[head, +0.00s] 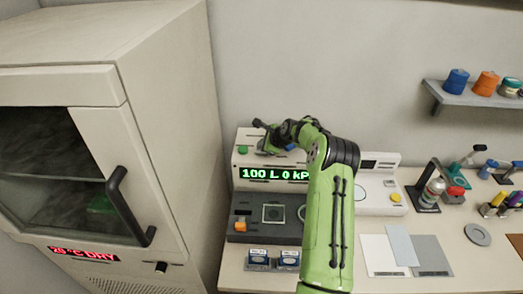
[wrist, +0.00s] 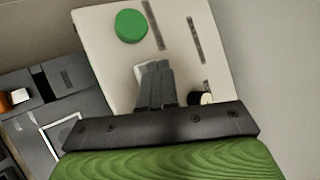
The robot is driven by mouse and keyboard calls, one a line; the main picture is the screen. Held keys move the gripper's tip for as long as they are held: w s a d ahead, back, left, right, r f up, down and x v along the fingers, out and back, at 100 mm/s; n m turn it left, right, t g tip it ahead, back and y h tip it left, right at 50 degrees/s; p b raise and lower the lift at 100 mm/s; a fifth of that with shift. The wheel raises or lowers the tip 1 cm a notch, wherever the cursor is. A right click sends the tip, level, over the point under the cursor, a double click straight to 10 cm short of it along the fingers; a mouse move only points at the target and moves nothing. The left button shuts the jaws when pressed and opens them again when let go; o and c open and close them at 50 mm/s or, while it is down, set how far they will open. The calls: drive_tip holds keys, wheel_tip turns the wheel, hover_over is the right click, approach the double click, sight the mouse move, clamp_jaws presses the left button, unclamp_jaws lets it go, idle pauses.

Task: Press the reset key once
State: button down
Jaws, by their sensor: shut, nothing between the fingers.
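The white classifier unit (head: 240,163) stands against the back wall, with a green display (head: 273,174) reading "100 L 0 kP" before my arm covers the rest. A round green button (head: 242,149) is on its top left; it also shows in the wrist view (wrist: 130,26). My gripper (wrist: 153,66) is shut and empty over the white top panel, just below the green button in the wrist view. A pale piece shows beside the fingertips, partly hidden by them. No label marks the reset key, and I cannot tell whether the fingertips touch anything.
A tall cabinet (head: 180,120) with a black handle stands at the left. A dark lower unit (head: 243,226) has an orange switch (head: 240,225). A second white unit with a yellow button (head: 395,197) is right of my arm. Bottles and tools crowd the right; a shelf (head: 470,97) hangs above.

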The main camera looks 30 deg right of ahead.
drive_tip(key=shift+f+b, duration=0.35)
drive_tip(key=shift+f, duration=0.35)
idle(0.4)
drive_tip(key=shift+r+p, duration=0.9)
drive_tip(key=shift+r, duration=0.45)
wheel_tip(320, 180, up, 5)
drive_tip(key=p, duration=0.3)
drive_tip(key=shift+r+p, duration=0.15)
drive_tip(key=shift+p, duration=0.2)
